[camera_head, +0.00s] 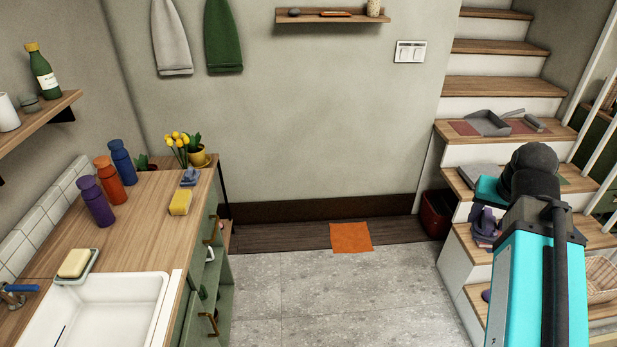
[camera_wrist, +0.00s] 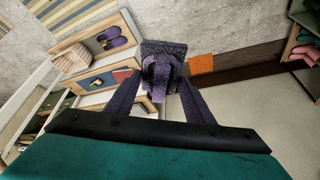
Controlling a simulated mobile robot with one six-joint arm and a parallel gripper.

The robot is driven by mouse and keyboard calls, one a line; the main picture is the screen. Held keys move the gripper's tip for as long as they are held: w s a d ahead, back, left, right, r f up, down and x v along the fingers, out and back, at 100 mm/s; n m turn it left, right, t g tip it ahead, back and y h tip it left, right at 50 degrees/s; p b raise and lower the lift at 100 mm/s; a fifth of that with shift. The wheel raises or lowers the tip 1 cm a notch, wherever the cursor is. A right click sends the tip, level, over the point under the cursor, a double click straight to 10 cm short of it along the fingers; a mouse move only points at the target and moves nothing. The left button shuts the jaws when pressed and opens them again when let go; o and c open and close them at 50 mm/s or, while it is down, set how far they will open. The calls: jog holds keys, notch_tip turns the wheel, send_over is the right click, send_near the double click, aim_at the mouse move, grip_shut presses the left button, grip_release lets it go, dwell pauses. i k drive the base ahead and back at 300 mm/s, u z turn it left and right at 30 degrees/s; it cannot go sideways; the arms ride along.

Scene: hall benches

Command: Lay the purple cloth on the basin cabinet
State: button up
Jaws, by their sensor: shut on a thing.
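The purple cloth (camera_wrist: 163,52) is bunched between the fingertips of my gripper (camera_wrist: 160,82) in the wrist view. My gripper is shut on it, and a folded part hangs out beyond the fingers. In the head view the cloth (camera_head: 485,224) shows as a dark purple bundle in front of the stairs at the right, below the teal wrist. My arm hides part of that area. The basin cabinet (camera_head: 148,212) stands at the left in the head view, with a wooden top, a white basin (camera_head: 95,308) and green fronts. The gripper is far to its right.
Purple, orange and blue bottles (camera_head: 109,180) stand along the cabinet's wall side. A yellow sponge (camera_head: 180,202), a blue item and yellow flowers (camera_head: 180,145) are toward its far end. An orange mat (camera_head: 351,237) lies on open floor.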

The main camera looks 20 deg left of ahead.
aim_at(145, 246)
jog(key=i, duration=1.75)
jog(key=u, duration=0.15)
jog(key=k, duration=0.15)
jog(key=u, duration=2.7)
